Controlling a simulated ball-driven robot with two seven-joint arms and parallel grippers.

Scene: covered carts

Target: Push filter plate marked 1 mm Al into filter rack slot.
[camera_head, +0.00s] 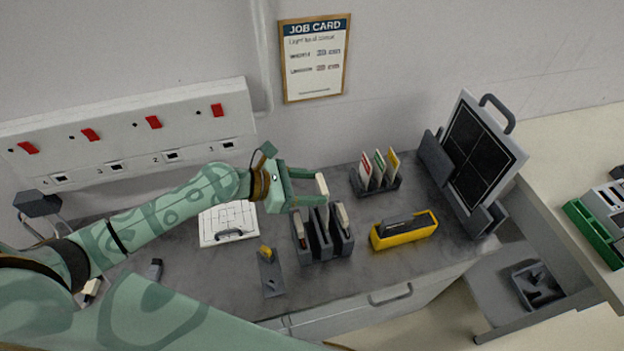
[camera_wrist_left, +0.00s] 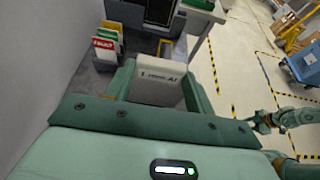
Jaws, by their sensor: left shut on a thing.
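The filter plate marked 1 mm Al (camera_head: 322,186) is a pale plate; its label faces the left wrist view (camera_wrist_left: 158,78). My left gripper (camera_head: 312,190) is shut on it, with one finger on each side in the wrist view (camera_wrist_left: 160,88). The plate is upright above the dark grey filter rack (camera_head: 322,248), over its middle part. I cannot tell whether its lower edge is inside a slot. Other plates stand in the rack's left (camera_head: 303,238) and right (camera_head: 343,215) slots. A small green arm end, seemingly my right gripper (camera_wrist_left: 262,122), shows far right in the wrist view, too small to read.
A card holder (camera_head: 376,187) with coloured cards stands behind right. The bench front is fairly clear.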

